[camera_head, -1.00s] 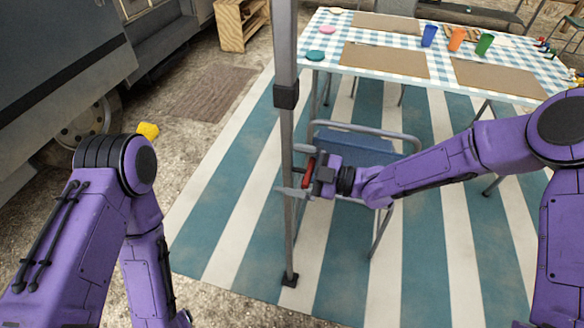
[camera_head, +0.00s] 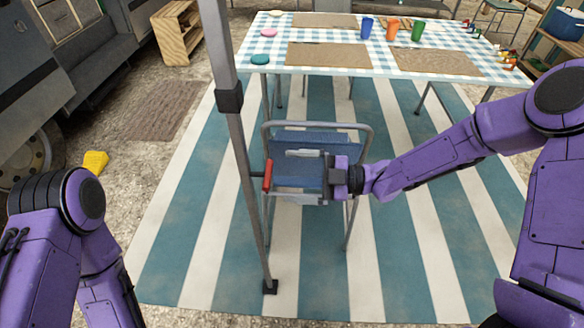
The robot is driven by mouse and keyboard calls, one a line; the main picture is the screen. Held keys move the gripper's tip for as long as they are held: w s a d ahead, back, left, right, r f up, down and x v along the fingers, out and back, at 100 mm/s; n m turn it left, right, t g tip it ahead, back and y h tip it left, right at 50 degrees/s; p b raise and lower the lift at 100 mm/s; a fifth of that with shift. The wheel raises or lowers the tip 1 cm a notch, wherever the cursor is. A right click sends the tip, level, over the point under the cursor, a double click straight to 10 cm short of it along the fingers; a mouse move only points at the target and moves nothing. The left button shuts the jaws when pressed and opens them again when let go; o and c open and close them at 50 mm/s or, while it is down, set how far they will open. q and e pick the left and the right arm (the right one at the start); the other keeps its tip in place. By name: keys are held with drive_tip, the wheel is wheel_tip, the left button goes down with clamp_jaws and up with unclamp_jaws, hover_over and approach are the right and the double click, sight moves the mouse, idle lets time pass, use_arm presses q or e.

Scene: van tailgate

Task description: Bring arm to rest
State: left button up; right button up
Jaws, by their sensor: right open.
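My right gripper (camera_head: 301,176) is open and empty in the head view. Its two pale fingers point left, one above the other, in front of a blue folding chair (camera_head: 318,140). A red handle (camera_head: 268,175) sticks out from the grey pole (camera_head: 246,170), a little left of the fingertips and apart from them. My right arm reaches in from the right edge. My left arm stands bent at the lower left, and its gripper is out of the picture.
A table with a blue checked cloth (camera_head: 270,72) holds cups and mats behind the chair. A striped rug (camera_head: 172,245) covers the ground. A van (camera_head: 60,60) stands at the left, with a yellow object (camera_head: 96,162) near its wheel. A wooden crate (camera_head: 178,35) stands behind.

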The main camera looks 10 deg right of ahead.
drive_tip(key=w+d+f+m+t+h, duration=0.5)
drive_tip(key=m+t, duration=0.3)
drive_tip(key=m, duration=0.7)
drive_tip(key=s+d+f+m+g+h, duration=0.1)
drive_tip(key=s+d+f+m+h, duration=0.15)
drive_tip(key=f+m+h, duration=0.2)
drive_tip(key=s+d+f+m+g+h, duration=0.1)
drive_tip(key=s+d+f+m+h, duration=0.1)
drive_tip(key=s+f+m+h, duration=0.3)
drive_tip(key=s+d+f+m+g+h, duration=0.1)
drive_tip(key=s+d+f+g+h, duration=0.1)
drive_tip(key=s, duration=0.5)
drive_tip(key=s+d+f+m+g+h+p, duration=0.1)
drive_tip(key=s+d+f+g+h, duration=0.1)
drive_tip(key=s+d+f, duration=0.3)
drive_tip(key=s+d+f+m+g+h+p, duration=0.1)
drive_tip(key=s+d+f+m+g+h, duration=0.1)
drive_tip(key=s, duration=0.9)
wheel_tip(320, 180, down, 4)
drive_tip(key=shift+d+r+g, duration=0.2)
drive_tip(key=shift+d+g, duration=0.5)
drive_tip(key=shift+d, duration=0.25)
drive_tip(key=shift+w, duration=0.15)
